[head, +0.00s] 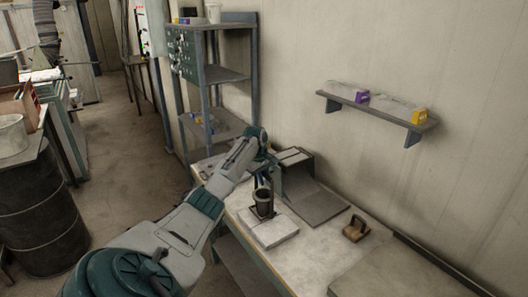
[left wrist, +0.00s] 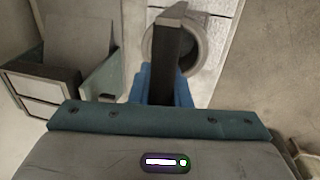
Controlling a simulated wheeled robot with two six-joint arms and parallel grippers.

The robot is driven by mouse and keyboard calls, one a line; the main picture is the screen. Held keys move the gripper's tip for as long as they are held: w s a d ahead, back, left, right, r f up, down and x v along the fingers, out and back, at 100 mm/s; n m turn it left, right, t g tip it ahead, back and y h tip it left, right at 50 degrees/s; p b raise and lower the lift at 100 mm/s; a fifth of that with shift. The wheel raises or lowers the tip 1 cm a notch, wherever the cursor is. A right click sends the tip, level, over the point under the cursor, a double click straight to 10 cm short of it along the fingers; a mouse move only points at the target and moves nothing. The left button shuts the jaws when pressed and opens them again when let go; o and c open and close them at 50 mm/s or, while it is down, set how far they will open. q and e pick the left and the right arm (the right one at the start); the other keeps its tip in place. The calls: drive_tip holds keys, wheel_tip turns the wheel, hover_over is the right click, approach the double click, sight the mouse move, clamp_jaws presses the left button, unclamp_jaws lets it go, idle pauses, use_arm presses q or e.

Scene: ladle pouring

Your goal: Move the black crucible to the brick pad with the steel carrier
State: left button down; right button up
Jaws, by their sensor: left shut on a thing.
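The black crucible (head: 264,204) looks upright at the pale brick pad (head: 283,235), in the head view. I cannot tell whether it rests on the pad or hangs just above it. In the left wrist view the crucible (left wrist: 195,45) shows as a round grey rim, partly hidden behind a dark bar. This bar, seemingly the steel carrier (left wrist: 170,45), runs from my blue fingers across the crucible. My left gripper (left wrist: 163,88) is shut on it. In the head view the left gripper (head: 262,181) is above the crucible. My right gripper is not in view.
A grey box-like unit with a sloping plate (head: 312,199) stands on the workbench behind the pad. A small brown wooden block (head: 356,229) lies to the right. A shelf rack (head: 222,75) stands behind my arm, and a wall shelf (head: 378,108) hangs above the bench.

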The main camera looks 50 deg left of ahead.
sight(255, 196)
use_arm(q)
drive_tip(key=s+p, duration=0.1)
drive_tip(key=s, duration=0.1)
drive_tip(key=s+p, duration=0.1)
drive_tip(key=s, duration=0.1)
drive_tip(key=shift+a+f+p, duration=0.25)
drive_tip(key=shift+f+p, duration=0.1)
drive_tip(key=s+r, duration=0.4)
drive_tip(key=s, duration=0.4)
drive_tip(key=shift+s+a+r, duration=0.25)
idle(0.6)
